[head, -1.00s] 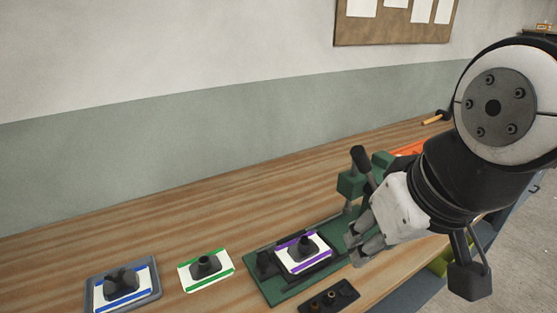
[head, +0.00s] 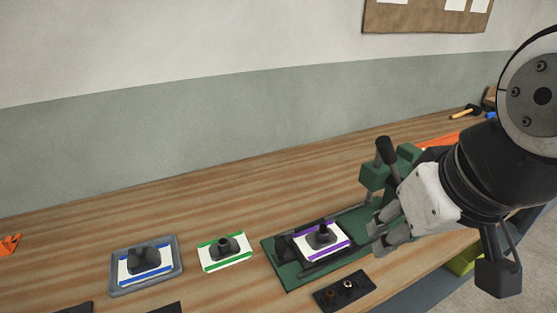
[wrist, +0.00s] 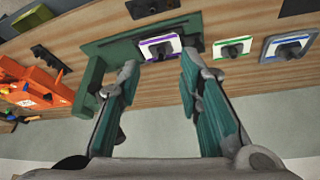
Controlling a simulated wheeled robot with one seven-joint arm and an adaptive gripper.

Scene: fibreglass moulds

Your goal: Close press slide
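The green press (head: 372,179) stands on the bench with its dark lever upright. Its green base (head: 290,273) reaches out to the left. On the base sits the slide, a dark plate (head: 343,234) carrying a purple-striped card (head: 309,241) with a dark knobbed part on it. The slide is out to the left of the press column. My gripper (head: 378,240) is just right of the slide in the head view; I cannot tell whether it touches. In the wrist view my gripper (wrist: 155,75) has its fingers apart, with nothing visible between them, and the purple-striped card (wrist: 160,46) beyond the fingertips.
A green-striped card (head: 224,253) and a blue-striped card in a grey tray (head: 173,273) lie left of the press. A dark plate with small fittings (head: 344,291) lies in front. An orange bin (wrist: 35,88) stands beyond the press. The bench behind the cards is clear.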

